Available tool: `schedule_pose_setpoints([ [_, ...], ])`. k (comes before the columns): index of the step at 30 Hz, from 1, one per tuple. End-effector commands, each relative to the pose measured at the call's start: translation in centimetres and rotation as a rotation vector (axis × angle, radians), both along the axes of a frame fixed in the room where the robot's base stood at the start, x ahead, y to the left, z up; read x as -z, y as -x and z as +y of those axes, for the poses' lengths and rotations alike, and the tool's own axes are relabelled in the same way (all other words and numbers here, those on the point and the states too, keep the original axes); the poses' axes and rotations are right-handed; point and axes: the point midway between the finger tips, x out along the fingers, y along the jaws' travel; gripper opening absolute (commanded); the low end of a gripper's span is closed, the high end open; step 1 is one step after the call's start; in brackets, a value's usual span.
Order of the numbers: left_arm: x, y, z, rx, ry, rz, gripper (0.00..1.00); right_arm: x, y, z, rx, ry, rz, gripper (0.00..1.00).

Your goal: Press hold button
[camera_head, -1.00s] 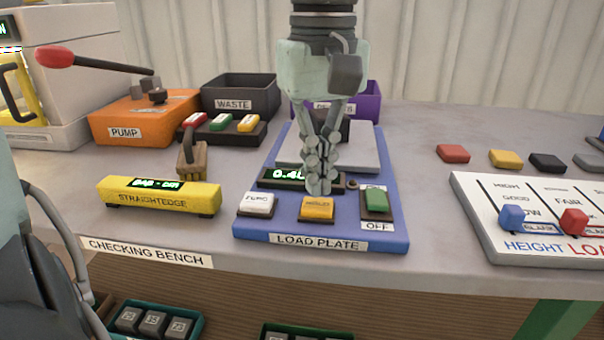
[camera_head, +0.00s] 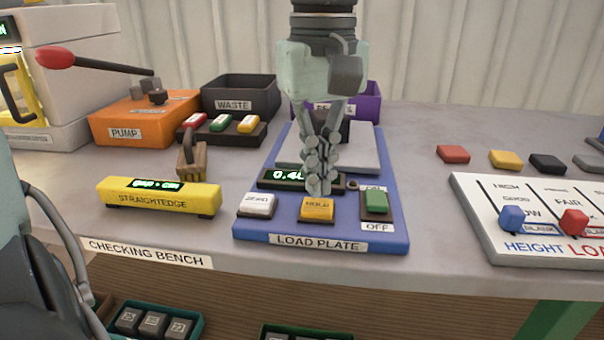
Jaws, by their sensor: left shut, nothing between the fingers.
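The yellow HOLD button (camera_head: 317,211) sits at the front middle of the blue load plate (camera_head: 285,232). The white ZERO button (camera_head: 257,206) is to its left. A green switch (camera_head: 376,201) marked OFF below is to its right. My left gripper (camera_head: 319,188) points down from above, shut and empty. Its fingertips are at the back edge of the HOLD button. I cannot tell whether they touch it. The fingers cover part of the lit display (camera_head: 284,176), where "0.4" is readable. My right gripper is not in view.
A yellow straightedge (camera_head: 158,198) lies to the left. Behind are the orange pump (camera_head: 125,132), a dark waste bin (camera_head: 236,104) and a purple bin (camera_head: 369,101). The bench between plate and board is clear.

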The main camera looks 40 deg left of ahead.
Motion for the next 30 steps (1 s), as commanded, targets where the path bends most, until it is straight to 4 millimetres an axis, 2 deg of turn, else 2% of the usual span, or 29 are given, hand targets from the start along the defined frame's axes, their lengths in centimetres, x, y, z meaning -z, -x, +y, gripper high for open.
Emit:
schedule_pose_setpoints([
  [30, 1.9, 0.0, 0.0, 0.0, 0.0, 0.0, 0.0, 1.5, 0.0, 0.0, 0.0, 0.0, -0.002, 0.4],
])
